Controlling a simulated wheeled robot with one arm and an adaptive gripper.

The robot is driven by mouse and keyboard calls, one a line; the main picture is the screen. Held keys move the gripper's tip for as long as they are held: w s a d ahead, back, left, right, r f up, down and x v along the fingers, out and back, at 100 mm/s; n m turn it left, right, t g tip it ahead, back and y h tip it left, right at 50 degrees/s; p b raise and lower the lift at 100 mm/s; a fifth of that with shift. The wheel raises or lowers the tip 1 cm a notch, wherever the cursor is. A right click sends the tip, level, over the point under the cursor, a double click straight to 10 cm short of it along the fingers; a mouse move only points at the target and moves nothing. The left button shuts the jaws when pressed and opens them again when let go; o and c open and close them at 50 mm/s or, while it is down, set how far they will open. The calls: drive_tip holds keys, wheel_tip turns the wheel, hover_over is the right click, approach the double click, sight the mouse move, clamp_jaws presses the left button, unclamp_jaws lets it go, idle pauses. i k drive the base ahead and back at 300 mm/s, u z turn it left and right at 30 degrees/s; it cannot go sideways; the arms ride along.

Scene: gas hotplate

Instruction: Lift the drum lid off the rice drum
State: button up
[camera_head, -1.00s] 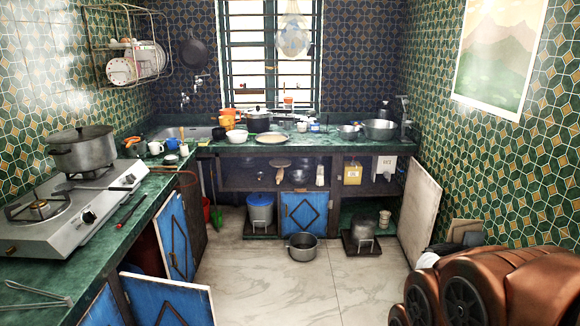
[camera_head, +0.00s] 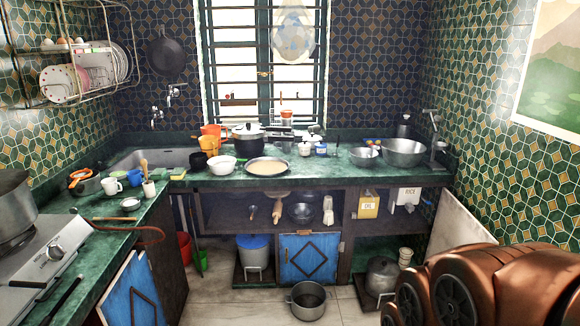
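A white container (camera_head: 409,197) with dark lettering that looks like RICE stands at the right end of the shelf under the back counter. The lid rests on top of the drum. I cannot tell from the frames which of the two is the rice drum. My gripper is out of view; only brown rounded links of my arm show at the lower right.
A grey open pot (camera_head: 307,312) stands on the floor before the blue cabinet door (camera_head: 303,258). A pale panel (camera_head: 458,232) leans or hangs open at the right. The stove counter (camera_head: 92,255) borders the left. The back counter (camera_head: 225,181) is crowded with bowls and pots.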

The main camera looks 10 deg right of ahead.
sight(383, 266)
drive_tip(key=i, duration=1.55)
drive_tip(key=z, duration=0.55)
drive_tip(key=i, duration=0.6)
drive_tip(key=u, duration=0.55)
drive_tip(key=i, duration=0.75)
drive_tip(key=z, duration=0.3)
